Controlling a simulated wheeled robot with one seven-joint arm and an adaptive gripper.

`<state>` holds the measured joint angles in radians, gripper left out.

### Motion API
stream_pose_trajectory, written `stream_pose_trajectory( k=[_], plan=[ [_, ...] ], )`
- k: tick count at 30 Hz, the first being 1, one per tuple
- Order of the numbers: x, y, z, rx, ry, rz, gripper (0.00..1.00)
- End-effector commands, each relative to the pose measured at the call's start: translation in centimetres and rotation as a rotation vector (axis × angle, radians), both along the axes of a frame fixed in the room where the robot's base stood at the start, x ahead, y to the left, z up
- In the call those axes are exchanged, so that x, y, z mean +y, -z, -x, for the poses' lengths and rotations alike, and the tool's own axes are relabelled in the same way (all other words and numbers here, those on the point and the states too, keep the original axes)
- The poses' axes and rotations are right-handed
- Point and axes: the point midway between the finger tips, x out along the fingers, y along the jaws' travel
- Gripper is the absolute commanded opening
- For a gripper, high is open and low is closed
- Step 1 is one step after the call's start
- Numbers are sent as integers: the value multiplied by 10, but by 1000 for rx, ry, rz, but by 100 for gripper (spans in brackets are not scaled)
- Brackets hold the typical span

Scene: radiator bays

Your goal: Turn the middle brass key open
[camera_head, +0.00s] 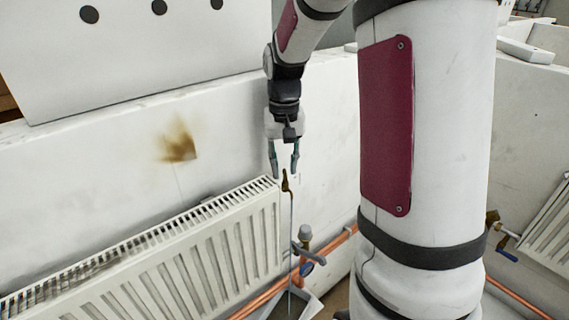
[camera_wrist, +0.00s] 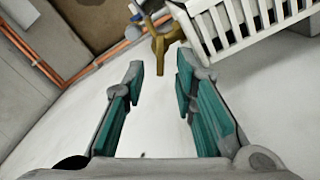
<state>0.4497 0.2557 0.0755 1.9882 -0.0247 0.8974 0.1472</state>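A brass key (camera_head: 286,182) shows at the top right corner of the white radiator, just below my gripper's fingertips in the head view. In the wrist view the brass key (camera_wrist: 159,42) is at the top, just beyond the gap between the fingers, and nothing is gripped. My gripper (camera_head: 284,174) points down with its two teal-padded fingers apart. In the wrist view my gripper (camera_wrist: 160,70) is open and empty. Whether a fingertip touches the key cannot be told. Another brass fitting (camera_head: 492,218) with a blue lever shows at the right, partly behind my arm.
The white radiator (camera_head: 190,262) fills the lower left; another radiator (camera_head: 552,232) is at the right edge. A valve with a grey cap (camera_head: 305,233) and copper pipes (camera_head: 265,300) lie below the key. The white wall (camera_head: 235,120) is close behind my gripper.

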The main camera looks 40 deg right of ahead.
Motion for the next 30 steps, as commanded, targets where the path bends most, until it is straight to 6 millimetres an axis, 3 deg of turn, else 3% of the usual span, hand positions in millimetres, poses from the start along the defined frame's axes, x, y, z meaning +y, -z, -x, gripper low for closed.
stream_pose_trajectory(
  k=[7,11,24,30],
  plan=[
    [0,-1,0,0,0,0,26],
    [0,-12,0,-2,1,1,26],
    [0,-94,0,-3,0,1,26],
    [0,-116,0,-1,0,0,26]
  ],
)
